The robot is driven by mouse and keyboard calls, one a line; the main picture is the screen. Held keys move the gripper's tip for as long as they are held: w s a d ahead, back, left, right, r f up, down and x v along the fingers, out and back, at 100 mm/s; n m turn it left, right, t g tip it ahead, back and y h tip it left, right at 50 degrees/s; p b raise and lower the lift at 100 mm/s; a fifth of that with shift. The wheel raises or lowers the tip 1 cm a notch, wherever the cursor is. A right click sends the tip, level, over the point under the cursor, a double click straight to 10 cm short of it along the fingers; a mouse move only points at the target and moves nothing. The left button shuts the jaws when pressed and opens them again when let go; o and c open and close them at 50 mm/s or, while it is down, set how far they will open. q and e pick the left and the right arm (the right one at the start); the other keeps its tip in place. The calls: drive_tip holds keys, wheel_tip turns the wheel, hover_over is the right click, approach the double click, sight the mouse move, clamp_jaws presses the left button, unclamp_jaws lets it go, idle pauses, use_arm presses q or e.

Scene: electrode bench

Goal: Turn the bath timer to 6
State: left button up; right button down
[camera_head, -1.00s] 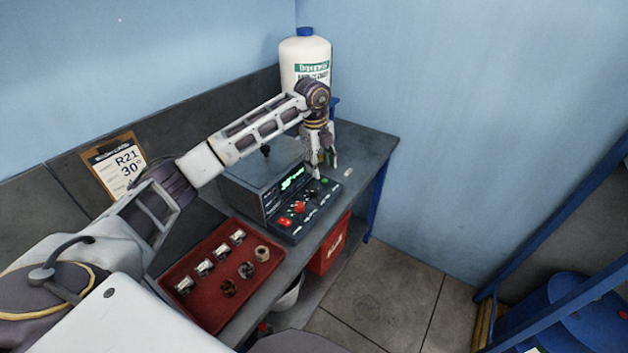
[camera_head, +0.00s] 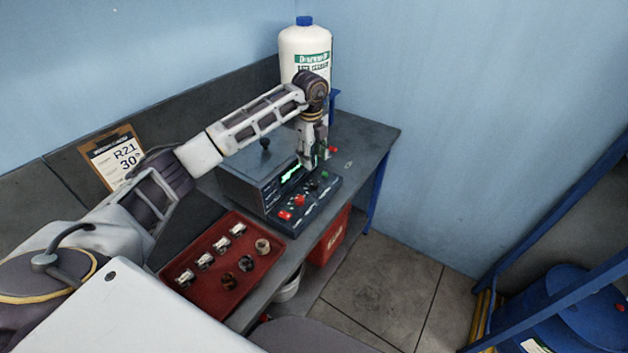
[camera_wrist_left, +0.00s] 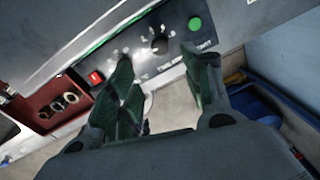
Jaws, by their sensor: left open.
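The dark control unit (camera_head: 247,184) with a lit green display stands on the bench. My right gripper is not in view.
A red tray (camera_head: 197,300) with several metal fittings lies nearer on the bench. A white bottle (camera_head: 304,48) with a blue cap stands behind my gripper. A clipboard (camera_head: 116,158) leans at the back left. A red bin (camera_head: 330,240) sits below the bench.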

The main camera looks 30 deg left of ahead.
sight(314, 183)
use_arm(q)
drive_tip(key=f, duration=0.3)
drive_tip(key=f+p, duration=0.1)
drive_tip(key=f, duration=0.3)
drive_tip(key=f+p, duration=0.1)
drive_tip(key=f, duration=0.3)
drive_tip(key=shift+w+d+f, duration=0.1)
drive_tip(key=shift+w+f, duration=0.1)
drive_tip(key=shift+w, duration=0.05)
drive_tip(key=c, duration=1)
drive_tip(key=shift+c, duration=0.2)
